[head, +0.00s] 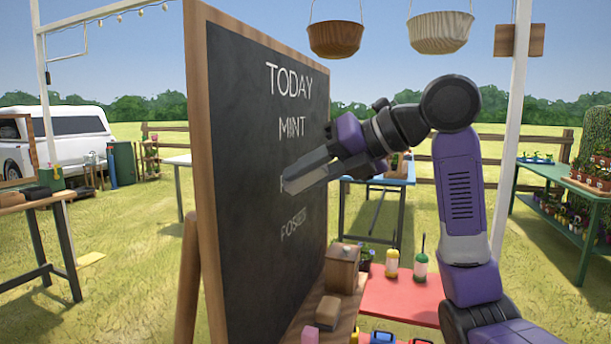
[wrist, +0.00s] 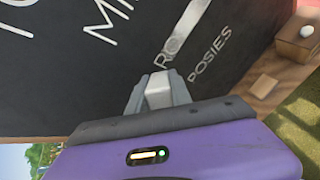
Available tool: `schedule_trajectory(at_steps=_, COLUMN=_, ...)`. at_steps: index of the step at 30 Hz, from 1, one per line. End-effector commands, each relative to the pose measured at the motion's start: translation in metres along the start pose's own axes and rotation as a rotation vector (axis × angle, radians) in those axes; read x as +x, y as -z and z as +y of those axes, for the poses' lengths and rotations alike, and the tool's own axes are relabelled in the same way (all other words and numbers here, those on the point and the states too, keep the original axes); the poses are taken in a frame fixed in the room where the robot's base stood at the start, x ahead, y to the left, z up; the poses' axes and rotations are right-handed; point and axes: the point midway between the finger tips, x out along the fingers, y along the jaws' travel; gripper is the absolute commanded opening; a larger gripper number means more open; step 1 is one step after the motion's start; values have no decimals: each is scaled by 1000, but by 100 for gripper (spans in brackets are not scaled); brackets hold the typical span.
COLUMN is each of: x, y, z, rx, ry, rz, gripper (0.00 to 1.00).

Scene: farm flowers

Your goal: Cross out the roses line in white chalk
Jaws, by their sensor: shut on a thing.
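The chalkboard (head: 245,130) stands upright in a wooden frame, lettered TODAY, MINT, a line mostly hidden by my gripper, and POSIES (head: 294,226). In the wrist view the hidden line begins with RO (wrist: 168,50). A broad whitish stroke (wrist: 190,28) runs along that line over its letters and leaves the frame at the top. POSIES shows below it, unmarked. My gripper (head: 288,184) is at the left end of this line in the head view. In the wrist view it is shut on a pale block-like chalk (wrist: 158,92). Contact with the board cannot be told.
A wooden box (head: 342,268) and a brown block (head: 327,312) sit at the board's foot, with a pink block (head: 310,337) nearer. Yellow (head: 392,263) and green (head: 421,266) bottles stand on a red surface to the right. Hanging baskets (head: 336,38) are above.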

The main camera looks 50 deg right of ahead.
Motion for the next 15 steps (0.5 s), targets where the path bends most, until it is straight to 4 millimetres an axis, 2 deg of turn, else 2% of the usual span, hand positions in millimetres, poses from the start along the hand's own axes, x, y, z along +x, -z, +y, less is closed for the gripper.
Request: schedule_trajectory(at_steps=15, x=7, y=-3, z=3, rx=0, ry=0, rz=0, gripper=0)
